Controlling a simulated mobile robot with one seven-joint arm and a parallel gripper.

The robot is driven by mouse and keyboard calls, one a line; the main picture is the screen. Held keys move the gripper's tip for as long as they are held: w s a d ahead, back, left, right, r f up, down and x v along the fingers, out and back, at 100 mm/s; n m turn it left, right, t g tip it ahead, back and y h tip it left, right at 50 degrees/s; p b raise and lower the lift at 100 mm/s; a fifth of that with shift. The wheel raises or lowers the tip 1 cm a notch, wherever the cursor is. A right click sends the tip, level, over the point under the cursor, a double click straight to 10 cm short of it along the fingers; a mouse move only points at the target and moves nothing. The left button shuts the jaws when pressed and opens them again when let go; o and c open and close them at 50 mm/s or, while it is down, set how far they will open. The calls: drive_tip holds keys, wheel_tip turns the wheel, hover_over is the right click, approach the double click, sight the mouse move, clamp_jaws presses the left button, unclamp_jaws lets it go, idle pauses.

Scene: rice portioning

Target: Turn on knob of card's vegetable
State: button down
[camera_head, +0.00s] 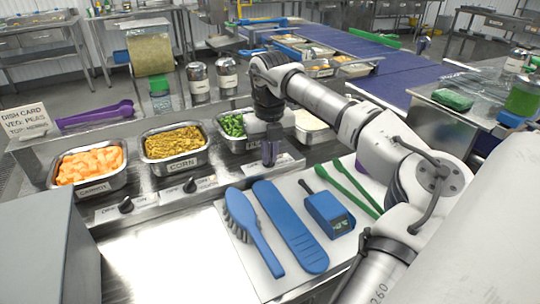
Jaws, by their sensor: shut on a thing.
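The dish card (25,121) at the left reads "VEG: PEAS", with a topping line too small to read surely. The pan of green peas (232,125) stands right of the corn pan, partly hidden behind my gripper. My gripper (269,158) points down at the front panel just below the peas pan. Its fingers are shut on the peas knob, which they hide, so I cannot tell its setting. The carrot knob (126,205) and the corn knob (190,185) show black on the panel to the left.
A carrot pan (88,190), corn pan (175,166) and white-filled pan (312,122) line the counter. A purple utensil (95,114) lies behind. A blue brush (250,228), blue paddle (290,225), blue device (328,212) and green utensils (352,186) lie in front.

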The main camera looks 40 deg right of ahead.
drive_tip(key=m+b, duration=0.1)
drive_tip(key=m, duration=0.2)
drive_tip(key=shift+a+m, duration=0.1)
drive_tip(key=shift+m, duration=0.2)
drive_tip(key=shift+w+m+b, duration=0.1)
drive_tip(key=shift+m+b, duration=0.3)
drive_tip(key=shift+m, duration=1.5)
drive_tip(key=c, duration=1.5)
unclamp_jaws()
drive_tip(key=shift+c, duration=0.2)
drive_tip(key=shift+r, duration=0.1)
wheel_tip(320, 180, up, 14)
drive_tip(key=p, duration=1)
